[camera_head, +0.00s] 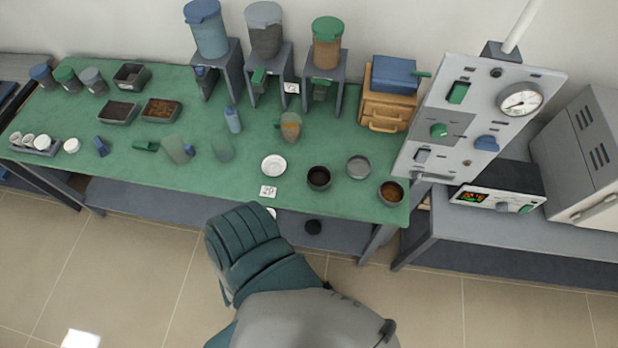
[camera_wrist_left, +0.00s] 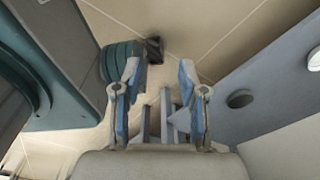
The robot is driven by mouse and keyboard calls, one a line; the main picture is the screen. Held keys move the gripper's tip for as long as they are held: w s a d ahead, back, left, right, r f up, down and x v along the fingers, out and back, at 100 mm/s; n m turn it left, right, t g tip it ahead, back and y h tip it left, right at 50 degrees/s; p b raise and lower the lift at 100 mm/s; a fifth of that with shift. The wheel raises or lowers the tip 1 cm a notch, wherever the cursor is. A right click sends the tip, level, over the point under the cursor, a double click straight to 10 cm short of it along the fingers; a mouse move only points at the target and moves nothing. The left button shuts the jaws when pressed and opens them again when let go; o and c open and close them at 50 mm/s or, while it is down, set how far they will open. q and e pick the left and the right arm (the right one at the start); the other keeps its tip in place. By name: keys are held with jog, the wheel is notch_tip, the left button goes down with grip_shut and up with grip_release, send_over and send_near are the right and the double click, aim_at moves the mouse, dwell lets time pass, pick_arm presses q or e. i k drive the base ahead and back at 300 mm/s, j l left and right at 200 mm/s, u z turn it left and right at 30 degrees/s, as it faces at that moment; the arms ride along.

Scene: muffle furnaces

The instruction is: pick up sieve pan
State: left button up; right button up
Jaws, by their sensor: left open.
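Several round dishes stand near the front right of the green table (camera_head: 190,150). A grey, shallow pan (camera_head: 358,166) that looks like the sieve pan is among them. A dark round bowl (camera_head: 319,178) is to its left, a white dish (camera_head: 274,166) is further left, and a bowl with brown contents (camera_head: 391,192) is to its lower right. In the left wrist view my left gripper (camera_wrist_left: 159,78) is open, with nothing between its fingers and the floor behind. It is away from the pan. My right gripper is not in view.
Three hoppers (camera_head: 265,40) on stands and an orange box unit (camera_head: 388,95) stand along the back. A gauge panel (camera_head: 480,120) rises at the right.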

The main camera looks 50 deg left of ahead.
aim_at(319, 176)
jog(key=u, duration=1.75)
